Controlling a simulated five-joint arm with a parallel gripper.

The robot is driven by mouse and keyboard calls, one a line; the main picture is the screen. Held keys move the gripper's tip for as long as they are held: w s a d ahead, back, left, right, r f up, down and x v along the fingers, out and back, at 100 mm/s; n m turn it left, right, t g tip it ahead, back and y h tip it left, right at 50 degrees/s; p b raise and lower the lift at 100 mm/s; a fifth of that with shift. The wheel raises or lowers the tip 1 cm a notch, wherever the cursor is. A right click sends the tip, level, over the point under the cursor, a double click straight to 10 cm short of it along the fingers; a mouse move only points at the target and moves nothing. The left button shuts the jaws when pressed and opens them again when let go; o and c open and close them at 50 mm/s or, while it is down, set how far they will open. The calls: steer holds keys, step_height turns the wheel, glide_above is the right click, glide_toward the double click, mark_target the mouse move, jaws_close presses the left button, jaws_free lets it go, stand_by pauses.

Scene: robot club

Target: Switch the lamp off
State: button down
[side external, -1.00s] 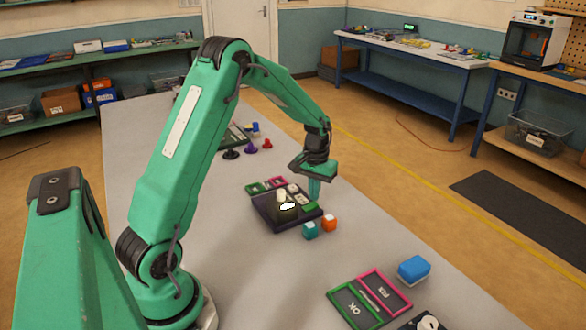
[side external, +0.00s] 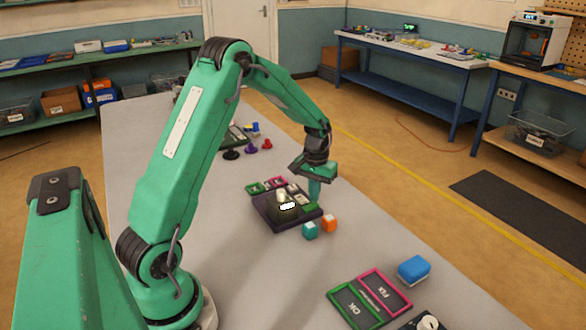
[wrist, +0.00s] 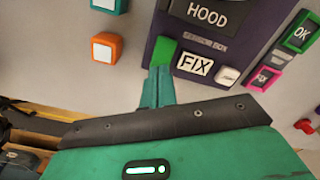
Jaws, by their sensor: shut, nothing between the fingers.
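A dark purple panel box (side external: 270,222) sits on the table, with a bright white patch (side external: 287,206) and a pale knob (side external: 281,195) on it. In the wrist view the panel (wrist: 220,48) carries a HOOD plate (wrist: 207,14), a FIX label (wrist: 194,64) and a small white piece (wrist: 227,75). A green piece (wrist: 165,50) is at its corner; it also shows in the side view (side external: 311,208). My gripper (side external: 314,196) is shut and empty, pointing down over that corner. Its fingertips (wrist: 158,72) overlap the green piece; I cannot tell if they touch.
A teal cube (side external: 310,231) and an orange cube (side external: 329,224) stand close beside the panel. Green and pink frames lie on its other side. OK and FIX trays (side external: 353,308) and a blue block (side external: 413,269) are nearer the camera. The grey table between is clear.

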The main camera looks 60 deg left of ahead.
mark_target(314, 205)
steer(key=shift+f, duration=0.75)
stand_by(0.7)
steer(key=shift+r, duration=3.55)
steer(key=s+d+r+m+t, duration=0.3)
steer(key=s+d+r, duration=0.6)
steer(key=d+r, duration=0.3)
steer(key=s+d+r+m+t, duration=0.1)
steer(key=s+d, duration=0.1)
steer(key=s, duration=0.4)
steer(key=s+d+r+m+t, duration=0.1)
steer(key=s+d+m, duration=0.1)
steer(key=s, duration=0.5)
steer(key=shift+d+r+t, duration=0.2)
steer(key=shift+d+t, duration=0.1)
steer(key=shift+d, duration=0.45)
